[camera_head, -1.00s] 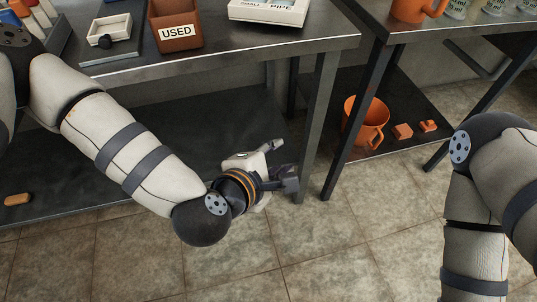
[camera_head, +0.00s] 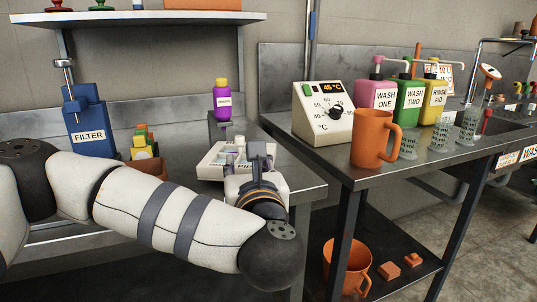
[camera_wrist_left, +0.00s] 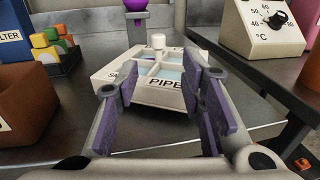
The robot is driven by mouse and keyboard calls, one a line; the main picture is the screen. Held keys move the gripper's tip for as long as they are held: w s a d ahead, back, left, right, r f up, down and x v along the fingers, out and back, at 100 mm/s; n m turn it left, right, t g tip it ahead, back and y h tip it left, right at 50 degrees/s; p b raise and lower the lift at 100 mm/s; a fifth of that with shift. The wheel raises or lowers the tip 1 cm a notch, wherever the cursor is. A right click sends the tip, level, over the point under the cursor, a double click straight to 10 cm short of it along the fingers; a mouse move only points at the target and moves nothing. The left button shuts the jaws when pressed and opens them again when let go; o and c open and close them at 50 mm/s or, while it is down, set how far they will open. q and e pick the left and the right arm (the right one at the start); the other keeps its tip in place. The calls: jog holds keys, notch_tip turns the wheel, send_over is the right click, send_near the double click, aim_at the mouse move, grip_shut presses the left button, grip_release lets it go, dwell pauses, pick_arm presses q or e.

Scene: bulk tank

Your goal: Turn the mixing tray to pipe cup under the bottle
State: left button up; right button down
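The white mixing tray (camera_head: 207,171) sits on the left metal bench, with several compartments and a white knob (camera_wrist_left: 158,42) at its middle. In the left wrist view the tray's PIPE-labelled side (camera_wrist_left: 165,97) faces me. My left gripper (camera_head: 262,155) is at the tray's near right side in the head view. Its purple-padded fingers (camera_wrist_left: 165,88) are spread, with nothing gripped between them. My right gripper is out of view.
A blue FILTER box (camera_head: 90,122), a holder of coloured blocks (camera_head: 145,145) and a brown bin (camera_wrist_left: 25,105) stand left of the tray. On the right bench are a temperature box (camera_head: 322,113), an orange jug (camera_head: 374,138) and wash bottles (camera_head: 377,92). A gap separates the benches.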

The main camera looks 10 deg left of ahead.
aim_at(240, 141)
pick_arm(q)
jog(key=x, duration=0.7)
jog(key=r+x, duration=0.1)
jog(key=x, duration=0.3)
jog(key=shift+w+a, duration=0.2)
jog(key=shift+w, duration=0.05)
jog(key=shift+c, duration=0.6)
grip_shut()
